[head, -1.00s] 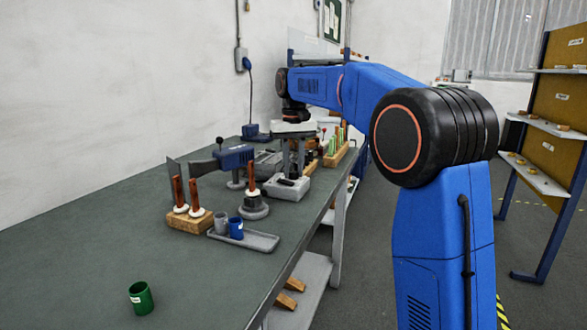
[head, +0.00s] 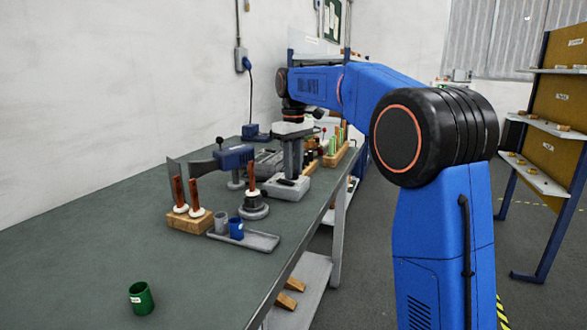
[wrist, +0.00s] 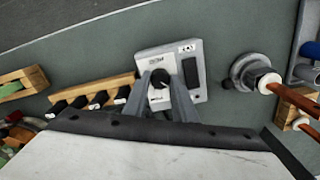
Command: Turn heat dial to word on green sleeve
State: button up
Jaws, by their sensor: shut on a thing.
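The heat dial (wrist: 158,79) is a dark round knob on a pale grey control box (wrist: 192,48) in the wrist view. My gripper (wrist: 164,86) is shut on the dial, one finger on each side. Small words are printed on the box around the dial, too small to read. In the head view the box (head: 285,190) stands on the bench under my gripper (head: 291,172), and the dial is hidden there. A green sleeve (head: 141,298) with a white label stands at the near left of the bench. Its word is too small to read.
A grey tray (head: 262,241) holds a grey cup and a blue cup (head: 236,229). A wooden block (head: 190,222) with copper-coloured rods and a round grey stand (head: 253,208) are close to the box.

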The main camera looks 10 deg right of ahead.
dwell(0.4)
jog(key=o, duration=1)
jog(key=shift+o, duration=0.2)
